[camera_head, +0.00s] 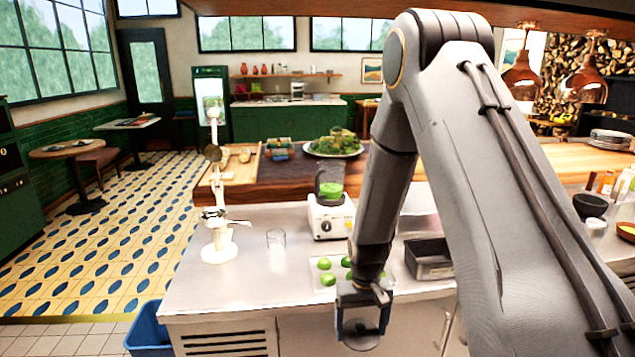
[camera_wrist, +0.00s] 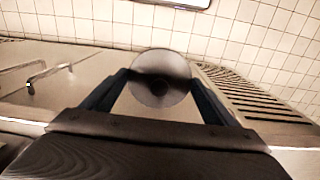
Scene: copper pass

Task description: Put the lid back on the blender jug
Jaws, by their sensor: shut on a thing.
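The blender jug (camera_head: 329,180) stands upright on its cream base (camera_head: 331,219) on the steel counter, with green contents inside. A round translucent lid (camera_head: 361,338) is held by my gripper (camera_head: 363,312), low in front of the counter's front edge. In the wrist view the lid (camera_wrist: 160,78) shows as a disc with a dark centre between the two fingertips of my gripper (camera_wrist: 158,88). My gripper is shut on the lid. The jug is up and to the left of my gripper in the head view, and it is apart from the lid.
Several limes (camera_head: 327,279) lie on a pale tray just behind my gripper. A dark metal pan (camera_head: 428,259) is to the right. A white juicer stand (camera_head: 217,245) and a clear glass (camera_head: 276,239) stand on the left. A blue bin (camera_head: 150,330) is on the floor.

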